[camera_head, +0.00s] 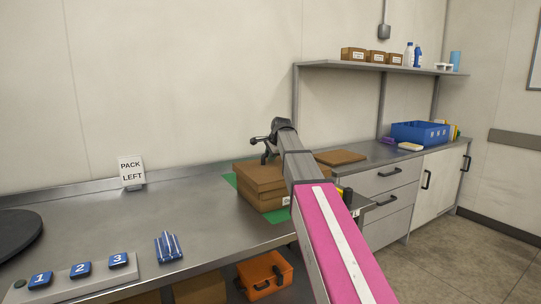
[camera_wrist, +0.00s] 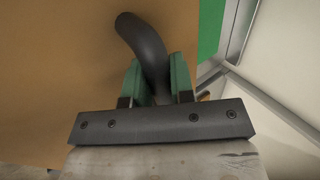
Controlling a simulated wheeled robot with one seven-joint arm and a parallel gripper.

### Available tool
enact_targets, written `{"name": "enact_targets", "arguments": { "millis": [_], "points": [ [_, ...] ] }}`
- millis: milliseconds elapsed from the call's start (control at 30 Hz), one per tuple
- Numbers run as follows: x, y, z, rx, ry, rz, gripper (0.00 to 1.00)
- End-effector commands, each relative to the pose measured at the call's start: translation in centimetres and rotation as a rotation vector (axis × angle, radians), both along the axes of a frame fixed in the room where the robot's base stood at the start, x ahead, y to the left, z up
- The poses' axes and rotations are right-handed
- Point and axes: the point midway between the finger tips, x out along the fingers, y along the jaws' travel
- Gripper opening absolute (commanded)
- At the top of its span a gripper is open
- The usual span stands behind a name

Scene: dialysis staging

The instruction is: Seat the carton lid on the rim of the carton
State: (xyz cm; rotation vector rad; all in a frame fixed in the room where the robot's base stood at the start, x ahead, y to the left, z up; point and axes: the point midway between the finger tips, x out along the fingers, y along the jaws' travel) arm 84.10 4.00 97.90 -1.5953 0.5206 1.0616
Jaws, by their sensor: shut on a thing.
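The brown carton (camera_head: 262,200) stands on a green mat (camera_head: 230,180) on the steel counter. The brown carton lid (camera_head: 258,175) is over the carton's top and looks slightly skewed to it; whether it touches the rim all round I cannot tell. My gripper (camera_head: 265,148) is above the lid, at the end of my outstretched arm. In the wrist view my gripper (camera_wrist: 155,80) has its green fingers shut on a black curved handle (camera_wrist: 143,38), with the brown lid surface (camera_wrist: 60,70) behind it. My arm hides the carton's right side.
A flat brown board (camera_head: 340,157) lies on the counter to the right, near a blue bin (camera_head: 420,132). A "PACK LEFT" sign (camera_head: 132,172) stands at the back left. Blue-and-white packets (camera_head: 168,247) and a numbered strip (camera_head: 80,269) lie in front.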

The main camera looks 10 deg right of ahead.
Motion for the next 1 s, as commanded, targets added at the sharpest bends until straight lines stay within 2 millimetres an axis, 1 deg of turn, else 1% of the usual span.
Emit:
{"name": "enact_targets", "arguments": {
  "millis": [967, 1000],
  "points": [
    [0.0, 0.0, -2.1, 0.000, 0.000, 0.000, 0.00],
    [0.0, 0.0, -2.0, 0.000, 0.000, 0.000, 0.32]
  ]
}}
